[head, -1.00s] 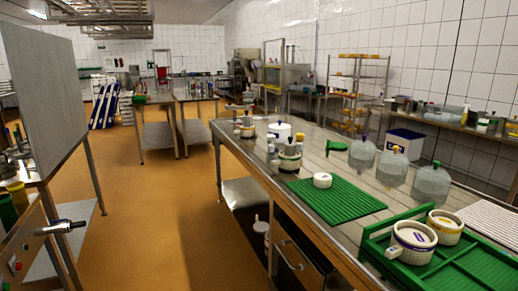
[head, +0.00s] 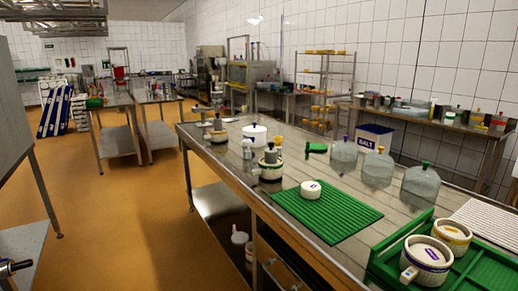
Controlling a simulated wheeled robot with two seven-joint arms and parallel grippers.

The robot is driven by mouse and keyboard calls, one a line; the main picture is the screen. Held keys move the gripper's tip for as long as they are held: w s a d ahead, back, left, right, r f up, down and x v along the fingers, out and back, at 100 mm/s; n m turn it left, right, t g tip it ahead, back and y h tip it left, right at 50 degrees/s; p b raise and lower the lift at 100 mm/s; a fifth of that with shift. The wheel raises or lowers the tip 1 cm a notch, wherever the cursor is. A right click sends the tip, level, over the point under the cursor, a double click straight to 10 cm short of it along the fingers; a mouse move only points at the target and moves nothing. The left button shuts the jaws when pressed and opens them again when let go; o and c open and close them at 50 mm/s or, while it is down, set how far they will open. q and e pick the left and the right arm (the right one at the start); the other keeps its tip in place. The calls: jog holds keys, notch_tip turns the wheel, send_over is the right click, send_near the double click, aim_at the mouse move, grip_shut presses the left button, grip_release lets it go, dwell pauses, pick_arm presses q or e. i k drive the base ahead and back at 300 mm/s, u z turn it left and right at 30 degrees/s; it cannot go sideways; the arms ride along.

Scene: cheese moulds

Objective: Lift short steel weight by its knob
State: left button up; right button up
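Smaller steel pieces with dark knobs stand on the table's left part, in a near group (head: 270,162) and a far group (head: 217,133). I cannot tell which of these is the short steel weight.
The steel table (head: 300,240) bears a green ribbed mat (head: 345,214) with a small white mould (head: 311,190) on it. A green tray (head: 376,262) at the right front holds a white mould (head: 425,260) and a yellow-banded one (head: 451,236). Open floor (head: 120,220) lies left.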

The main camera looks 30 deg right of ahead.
aim_at(270, 154)
jog(key=i, duration=2)
